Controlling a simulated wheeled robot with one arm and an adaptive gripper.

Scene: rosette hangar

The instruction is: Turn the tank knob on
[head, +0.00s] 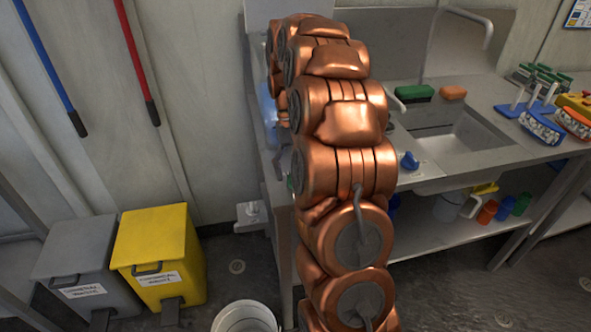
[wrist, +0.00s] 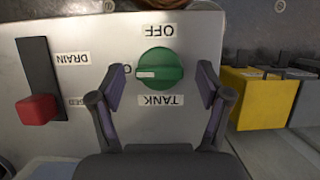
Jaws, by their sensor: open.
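The green tank knob (wrist: 160,70) sits on a grey metal panel (wrist: 225,40) in the wrist view. Its white mark points left in the picture. An upside-down TANK label (wrist: 161,100) is below it and an upside-down OFF label (wrist: 157,30) is above. Another label left of the knob is partly covered by a finger. My gripper (wrist: 160,78) is open, with one finger on each side of the knob and a visible gap to both. In the head view my arm hides most of the knob area.
A red DRAIN lever (wrist: 38,109) is left of the knob. Yellow (head: 160,255) and grey (head: 75,262) bins stand left of the sink counter (head: 440,180). A white bucket (head: 245,316) is on the floor. Brushes and racks (head: 545,120) lie on the counter's right.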

